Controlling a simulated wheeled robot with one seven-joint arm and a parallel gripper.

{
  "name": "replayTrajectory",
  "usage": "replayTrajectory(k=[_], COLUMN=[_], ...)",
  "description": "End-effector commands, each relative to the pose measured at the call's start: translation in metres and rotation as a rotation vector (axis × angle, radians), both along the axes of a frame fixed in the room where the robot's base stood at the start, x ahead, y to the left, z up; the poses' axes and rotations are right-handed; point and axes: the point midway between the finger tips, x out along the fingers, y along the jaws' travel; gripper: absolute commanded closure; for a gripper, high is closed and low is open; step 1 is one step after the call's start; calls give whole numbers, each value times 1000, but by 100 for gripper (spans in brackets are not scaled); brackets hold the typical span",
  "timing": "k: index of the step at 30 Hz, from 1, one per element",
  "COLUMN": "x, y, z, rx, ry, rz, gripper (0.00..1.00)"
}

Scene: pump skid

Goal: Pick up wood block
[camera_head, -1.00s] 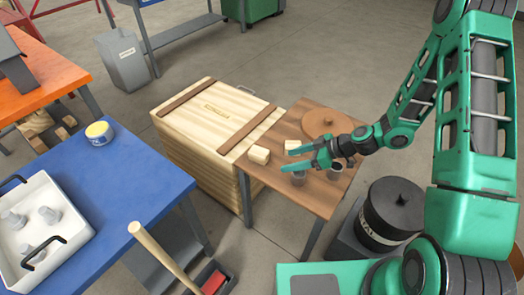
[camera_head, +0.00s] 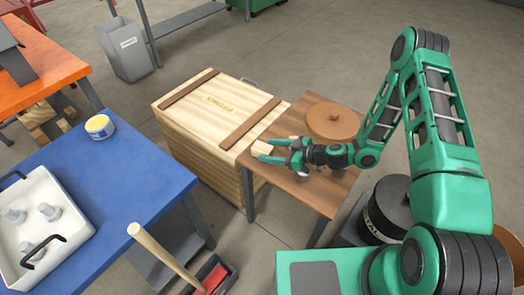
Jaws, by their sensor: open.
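A small pale wood block (camera_head: 262,148) sits near the left edge of a small brown wooden table (camera_head: 313,194). My green gripper (camera_head: 267,151) reaches in from the right, low over the table. Its jaws are open, with one fingertip on the far side of the block and one on the near side. I cannot tell whether either finger touches it. A second pale block (camera_head: 294,138) shows just behind my gripper, partly hidden.
A round brown lid (camera_head: 333,121) lies at the table's back. Small grey cups (camera_head: 303,176) are mostly hidden under my gripper. A large wooden crate (camera_head: 222,103) adjoins the table's left side. A black drum (camera_head: 392,205) stands at the front right.

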Motion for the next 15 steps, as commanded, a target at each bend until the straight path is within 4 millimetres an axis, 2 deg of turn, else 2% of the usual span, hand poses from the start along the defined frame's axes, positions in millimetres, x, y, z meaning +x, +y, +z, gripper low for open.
replayTrajectory(k=[3,7,15], x=[8,15,18], y=[16,27,32], z=[-4,-9,-11], rx=[0,-1,0], ry=[-3,-2,0], rz=[3,1,-2], gripper=[39,39,39])
